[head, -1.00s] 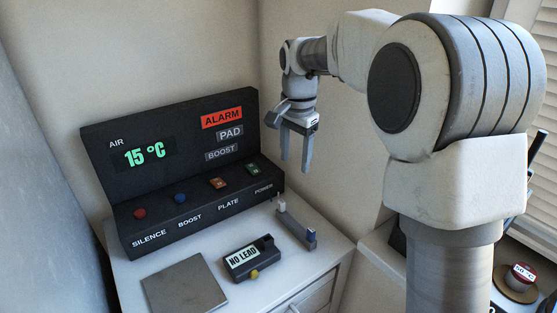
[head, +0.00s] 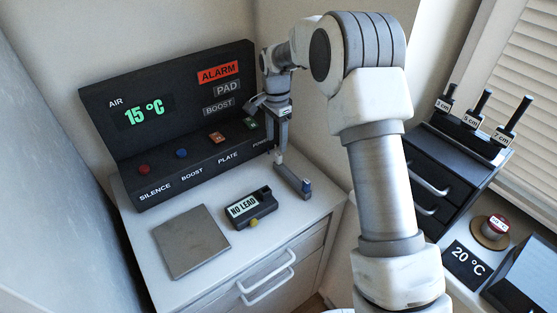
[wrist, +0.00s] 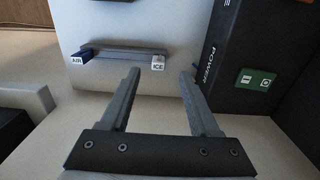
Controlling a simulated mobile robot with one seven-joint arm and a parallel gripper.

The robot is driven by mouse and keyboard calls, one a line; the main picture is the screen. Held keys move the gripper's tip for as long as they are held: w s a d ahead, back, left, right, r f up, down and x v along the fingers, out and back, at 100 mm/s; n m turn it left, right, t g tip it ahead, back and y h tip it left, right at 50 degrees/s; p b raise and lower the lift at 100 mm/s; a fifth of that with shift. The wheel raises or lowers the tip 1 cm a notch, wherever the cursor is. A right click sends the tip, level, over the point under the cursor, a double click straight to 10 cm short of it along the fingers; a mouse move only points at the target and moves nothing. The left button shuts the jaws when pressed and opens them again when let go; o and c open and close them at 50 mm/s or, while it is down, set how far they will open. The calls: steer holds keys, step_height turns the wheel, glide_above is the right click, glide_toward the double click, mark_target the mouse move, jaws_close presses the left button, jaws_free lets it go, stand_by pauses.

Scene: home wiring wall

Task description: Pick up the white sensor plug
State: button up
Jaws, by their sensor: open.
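The white sensor plug (wrist: 158,60), labelled ICE, stands at one end of a grey rack (wrist: 118,55) in the wrist view. In the head view the white plug (head: 279,157) shows small, just under my fingertips. A blue plug (head: 306,186) stands at the rack's other end; its label reads AIR in the wrist view (wrist: 82,57). My gripper (wrist: 160,74) is open, with its two fingers spread and nothing held. The white plug appears between the fingertips in the wrist view; I cannot tell whether it is inside the jaws or just beyond them.
A black panel (head: 190,165) with buttons stands close behind the gripper, its POWER end nearest. A black NO LEAD box (head: 250,208) and a grey plate (head: 191,241) lie on the white cabinet top. Dark drawers (head: 432,180) stand at right.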

mark_target(279, 154)
steer(key=shift+d+f+p, duration=0.15)
steer(key=shift+f, duration=1.55)
steer(key=shift+d+f+p, duration=0.15)
steer(key=shift+f, duration=1.55)
jaws_close()
